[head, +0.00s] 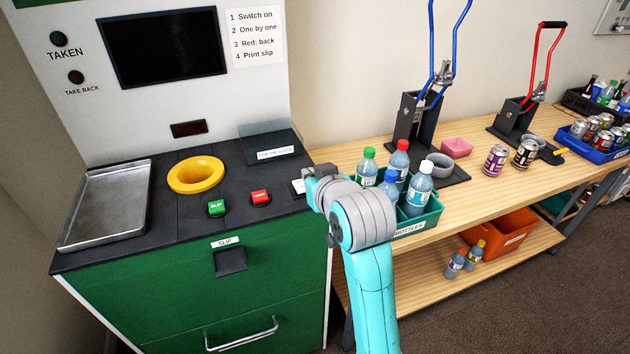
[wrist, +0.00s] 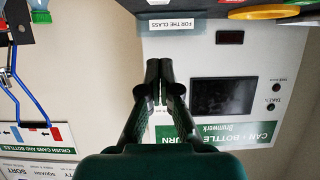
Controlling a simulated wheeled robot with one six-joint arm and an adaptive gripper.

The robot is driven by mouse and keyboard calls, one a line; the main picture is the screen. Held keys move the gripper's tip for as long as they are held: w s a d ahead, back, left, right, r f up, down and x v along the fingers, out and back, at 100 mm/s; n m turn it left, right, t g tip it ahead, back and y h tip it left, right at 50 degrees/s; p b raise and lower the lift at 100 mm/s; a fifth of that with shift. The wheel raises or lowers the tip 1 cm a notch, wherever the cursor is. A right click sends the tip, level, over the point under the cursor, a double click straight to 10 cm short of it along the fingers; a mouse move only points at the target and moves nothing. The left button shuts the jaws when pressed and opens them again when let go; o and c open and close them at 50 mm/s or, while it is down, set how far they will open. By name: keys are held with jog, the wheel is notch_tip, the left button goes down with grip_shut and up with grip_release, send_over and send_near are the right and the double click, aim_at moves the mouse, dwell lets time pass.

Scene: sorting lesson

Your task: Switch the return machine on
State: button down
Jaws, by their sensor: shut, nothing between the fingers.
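The return machine (head: 250,290) stands at the left in the head view, with a green front and a black top. Its screen (head: 162,47) is dark, and it also shows dark in the wrist view (wrist: 225,97), which is upside down. A small white plate (head: 298,187) at the right edge of the top is partly hidden by my arm; I cannot tell whether it holds the switch. My gripper (wrist: 159,70) is shut and empty, pointing toward the machine's back panel. In the head view my wrist hides the fingers.
The machine top bears a metal tray (head: 112,205), a yellow ring (head: 196,174), a green button (head: 216,208) and a red button (head: 261,197). Right of my arm, a wooden bench (head: 470,200) carries a teal bottle crate (head: 430,219), a blue-handled crusher (head: 412,125) and cans.

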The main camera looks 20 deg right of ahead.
aim_at(300, 184)
jog(key=x, duration=0.5)
notch_tip(300, 184, down, 3)
jog(key=shift+s+f, duration=0.1)
jog(key=shift+f, duration=0.4)
jog(key=shift+s+f, duration=0.2)
jog(key=shift+f, duration=0.25)
jog(key=shift+r, duration=0.2)
jog(key=shift+r, duration=0.7)
